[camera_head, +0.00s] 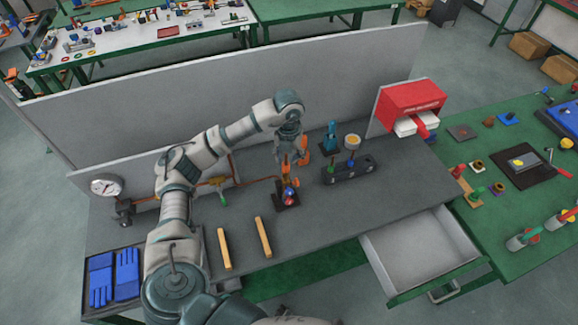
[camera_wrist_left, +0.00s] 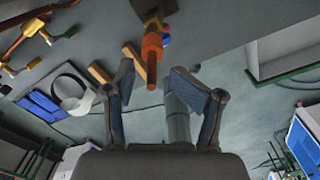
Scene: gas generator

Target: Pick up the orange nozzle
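The orange nozzle (camera_head: 290,172) stands on a small dark base (camera_head: 285,202) on the grey bench, with red and blue parts beside it. In the left wrist view, the nozzle (camera_wrist_left: 152,48) points toward the camera, centred ahead of the fingers. My left gripper (camera_head: 291,158) hangs fingers-down just above the nozzle. In the left wrist view, the left gripper (camera_wrist_left: 154,82) is open, its two fingers apart on either side of the nozzle's near end. I cannot tell whether a finger touches it. My right gripper is not in view.
A copper pipe with a gauge (camera_head: 106,187) runs along the left. A dark block with coloured knobs (camera_head: 348,168) stands right of the nozzle. Two yellow bars (camera_head: 263,237) lie in front. A drawer (camera_head: 420,252) is open at front right. A grey panel (camera_head: 230,80) stands behind.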

